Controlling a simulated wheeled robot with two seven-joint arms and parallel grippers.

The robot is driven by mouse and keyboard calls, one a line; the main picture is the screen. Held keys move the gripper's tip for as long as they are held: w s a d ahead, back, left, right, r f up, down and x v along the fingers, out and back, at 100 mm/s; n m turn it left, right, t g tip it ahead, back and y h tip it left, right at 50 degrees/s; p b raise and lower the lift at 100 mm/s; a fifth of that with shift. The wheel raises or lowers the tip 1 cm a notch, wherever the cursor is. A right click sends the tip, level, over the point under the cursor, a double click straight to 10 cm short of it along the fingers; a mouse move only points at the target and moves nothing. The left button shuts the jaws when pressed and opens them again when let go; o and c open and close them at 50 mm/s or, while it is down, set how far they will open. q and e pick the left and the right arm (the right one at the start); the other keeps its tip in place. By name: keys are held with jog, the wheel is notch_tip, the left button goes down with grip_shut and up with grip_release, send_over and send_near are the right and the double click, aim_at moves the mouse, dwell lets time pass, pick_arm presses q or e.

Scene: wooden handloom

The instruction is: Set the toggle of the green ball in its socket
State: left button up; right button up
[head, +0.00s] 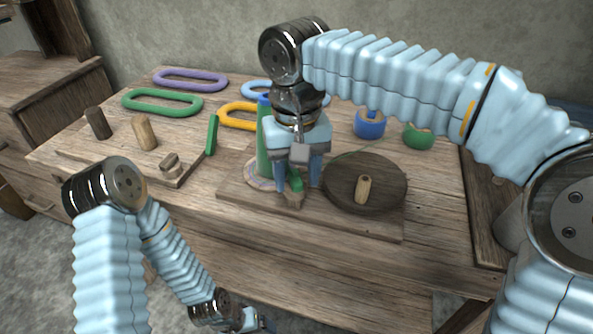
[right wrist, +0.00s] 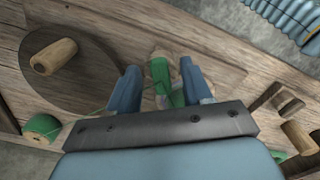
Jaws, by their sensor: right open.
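The green ball (head: 418,136) sits at the back right of the table; it also shows in the right wrist view (right wrist: 42,128). A thin green thread runs from it past the round dark disc towards my right gripper. My right gripper (head: 298,180) points down, open, at the board's front left. A green piece (head: 295,184) shows between its fingers, above a small wooden block (head: 292,201); it also shows in the right wrist view (right wrist: 160,78). I cannot tell toggle from socket here, or whether they touch. My left gripper (head: 248,320) is low at the bottom edge, partly cut off.
The round dark disc (head: 345,190) with an upright wooden peg (head: 363,189) stands right of my right gripper. A blue ball (head: 370,124), coloured rings and wooden pegs lie behind and left. The table's front edge is close.

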jog(key=shift+r, duration=0.1)
notch_tip(320, 180, up, 14)
jog(key=p, duration=0.3)
jog(key=shift+f, duration=0.2)
